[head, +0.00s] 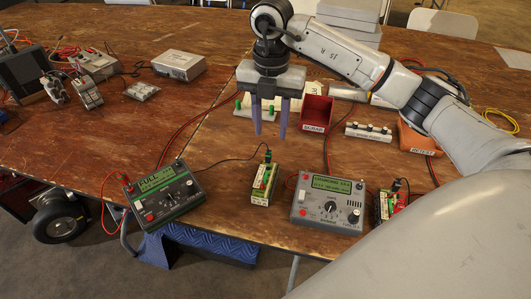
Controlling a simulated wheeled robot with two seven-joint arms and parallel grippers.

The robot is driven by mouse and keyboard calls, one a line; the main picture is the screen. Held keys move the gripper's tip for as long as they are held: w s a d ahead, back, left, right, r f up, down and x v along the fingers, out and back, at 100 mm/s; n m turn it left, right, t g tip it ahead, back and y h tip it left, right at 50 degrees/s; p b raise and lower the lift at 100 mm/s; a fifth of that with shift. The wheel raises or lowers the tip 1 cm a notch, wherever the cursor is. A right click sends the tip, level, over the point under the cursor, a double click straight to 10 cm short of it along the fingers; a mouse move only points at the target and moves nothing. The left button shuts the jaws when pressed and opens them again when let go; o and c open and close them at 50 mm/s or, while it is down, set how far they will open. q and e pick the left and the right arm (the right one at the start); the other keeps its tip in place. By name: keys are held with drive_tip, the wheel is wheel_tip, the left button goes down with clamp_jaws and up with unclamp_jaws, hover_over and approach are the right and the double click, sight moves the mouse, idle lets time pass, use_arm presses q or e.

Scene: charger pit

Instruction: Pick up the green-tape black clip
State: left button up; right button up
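A small black clip (268,155) stands at the top of a green-and-yellow battery pack (263,184). A black lead runs left from it toward the green meter (165,192), whose screen reads FULL. Any green tape on this clip is too small to make out. A second black clip (398,184) shows at the right pack (389,206), partly cut off by my arm. My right gripper (269,133) points down with its fingers apart and empty, above and behind the middle pack. My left gripper is not in view.
A grey meter (328,200) stands right of the middle pack. A red scrap bin (316,113) and a white board with green pegs (243,106) lie behind my gripper. An orange box (418,137) is at right. Red leads cross the wooden table.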

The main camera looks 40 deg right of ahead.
sight(268, 152)
drive_tip(key=f, duration=0.6)
drive_tip(key=f+p, duration=0.1)
drive_tip(key=f, duration=0.2)
drive_tip(key=shift+a, duration=0.25)
drive_tip(key=shift+r, duration=0.1)
drive_tip(key=c, duration=0.9)
